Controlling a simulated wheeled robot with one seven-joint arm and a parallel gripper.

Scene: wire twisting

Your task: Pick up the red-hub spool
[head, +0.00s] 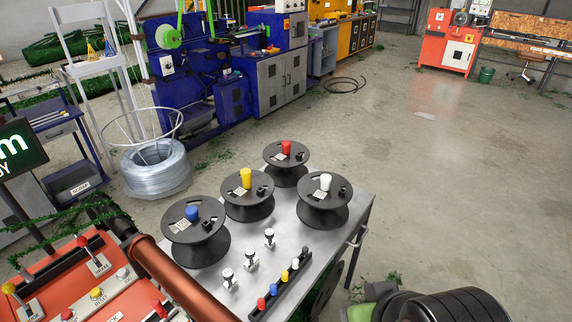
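The red-hub spool (287,168) stands upright at the far end of the metal table (252,297) in the head view. It is black, with a red hub sticking up from its top disc and a pale label beside the hub. The white-hub spool (323,207) stands in front and to the right, and the blue-hub spool (195,240) is nearest, on the left. My gripper is not in view.
Several small metal clamps (250,261) and a black strip with coloured knobs (283,289) occupy the table's near part. An orange control panel (110,290) with levers stands at the lower left. A wire coil (155,172) is on the left floor.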

